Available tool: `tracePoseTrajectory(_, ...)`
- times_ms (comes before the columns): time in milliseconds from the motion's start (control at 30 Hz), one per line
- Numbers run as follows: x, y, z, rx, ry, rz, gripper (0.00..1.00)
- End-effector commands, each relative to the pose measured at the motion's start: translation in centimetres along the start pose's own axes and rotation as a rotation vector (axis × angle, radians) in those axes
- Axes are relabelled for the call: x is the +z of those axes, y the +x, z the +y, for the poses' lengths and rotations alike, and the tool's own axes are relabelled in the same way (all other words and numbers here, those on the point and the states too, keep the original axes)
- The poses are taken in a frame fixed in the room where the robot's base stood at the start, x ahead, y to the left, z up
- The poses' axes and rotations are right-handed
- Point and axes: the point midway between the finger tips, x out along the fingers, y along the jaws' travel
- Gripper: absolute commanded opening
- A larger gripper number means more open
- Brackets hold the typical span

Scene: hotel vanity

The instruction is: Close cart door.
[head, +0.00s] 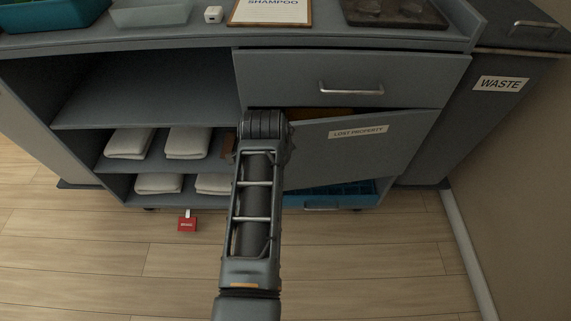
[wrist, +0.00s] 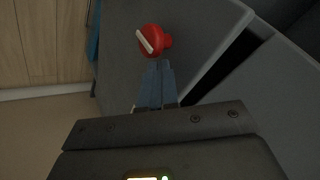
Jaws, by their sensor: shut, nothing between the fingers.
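The cart door (head: 360,142), a grey panel labelled "LOST PROPERTY", stands partly open below the drawer, with a gap along its top edge. My arm hides its left edge in the head view. In the wrist view, a red knob (wrist: 153,42) with a white bar sits on a grey panel. My gripper (wrist: 160,66) is shut and empty, its fingertips just below the knob in the picture; I cannot tell whether they touch it. A dark gap runs along the panel's right side. In the head view my arm's end hides the fingers.
The cart's open shelves (head: 75,124) on the left hold folded white towels (head: 187,142). A closed drawer (head: 420,75) is above the door, and a blue crate (head: 345,189) shows below it. The waste unit (head: 455,120) stands at right.

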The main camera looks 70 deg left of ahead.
Motion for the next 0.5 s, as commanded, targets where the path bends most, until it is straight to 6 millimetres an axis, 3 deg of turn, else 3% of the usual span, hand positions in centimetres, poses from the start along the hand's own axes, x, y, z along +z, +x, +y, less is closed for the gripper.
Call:
tracePoseTrajectory(133,-0.2,1.2,-1.2,0.016,0.026,0.012,0.00)
tracePoseTrajectory(500,-0.7,1.8,-2.2,0.031,0.052,0.024,0.00)
